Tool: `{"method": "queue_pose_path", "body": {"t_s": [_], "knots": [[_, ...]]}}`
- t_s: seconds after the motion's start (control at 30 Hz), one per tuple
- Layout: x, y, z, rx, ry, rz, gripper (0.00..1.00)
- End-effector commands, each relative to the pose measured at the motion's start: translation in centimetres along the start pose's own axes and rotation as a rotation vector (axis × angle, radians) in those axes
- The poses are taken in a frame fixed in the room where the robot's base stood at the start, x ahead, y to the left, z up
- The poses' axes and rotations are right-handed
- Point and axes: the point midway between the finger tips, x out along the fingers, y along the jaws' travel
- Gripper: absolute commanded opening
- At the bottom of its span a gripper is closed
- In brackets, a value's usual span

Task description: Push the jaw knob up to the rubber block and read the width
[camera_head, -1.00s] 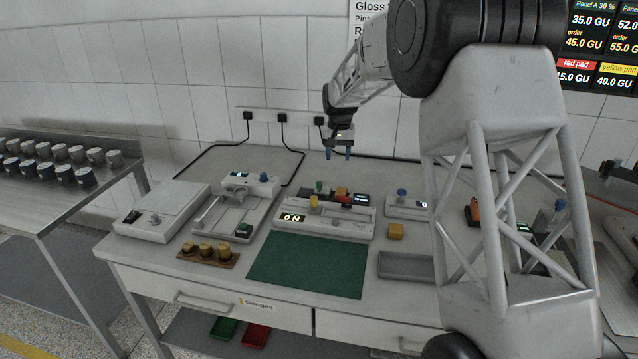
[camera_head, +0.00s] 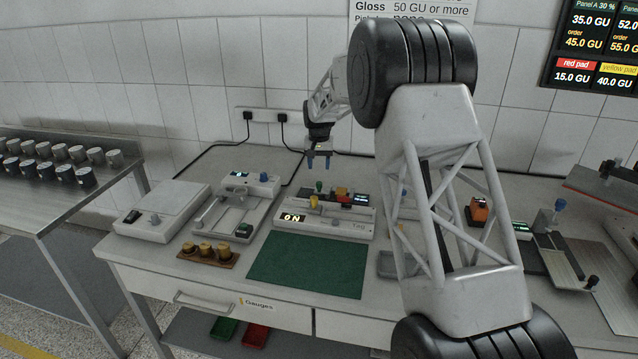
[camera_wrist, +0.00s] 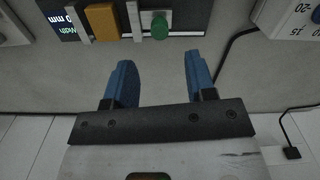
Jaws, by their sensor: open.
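The width gauge stands at the back of the bench, partly hidden by the device in front of it. Its green jaw knob (camera_head: 319,187) sits left of the orange rubber block (camera_head: 342,193), with the lit display (camera_head: 361,198) farther right. In the wrist view, turned round, the green knob (camera_wrist: 160,26) is on a pale jaw (camera_wrist: 136,20), with a narrow gap to the orange block (camera_wrist: 102,22). The block is beside the fixed pale bar (camera_wrist: 79,24); the display (camera_wrist: 62,22) is partly cut off. My gripper (camera_head: 319,163) is open and empty, above and behind the gauge, its blue fingers pointing down.
A device with a yellow knob (camera_head: 313,201) and "ON" display stands in front of the gauge. Another device with a blue knob (camera_head: 264,177) is to its left. A green mat (camera_head: 308,265) lies clear in front. Cables (camera_wrist: 225,55) run along the back.

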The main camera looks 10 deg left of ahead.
Motion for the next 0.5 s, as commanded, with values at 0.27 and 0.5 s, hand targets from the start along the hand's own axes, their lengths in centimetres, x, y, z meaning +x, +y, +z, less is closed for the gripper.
{"method": "queue_pose_path", "body": {"t_s": [0.27, 0.5], "knots": [[1.8, 0.0, 0.0, 0.000, -0.001, 0.000, 0.51], [4.6, 0.0, 0.0, 0.000, -0.002, 0.000, 0.51]]}}
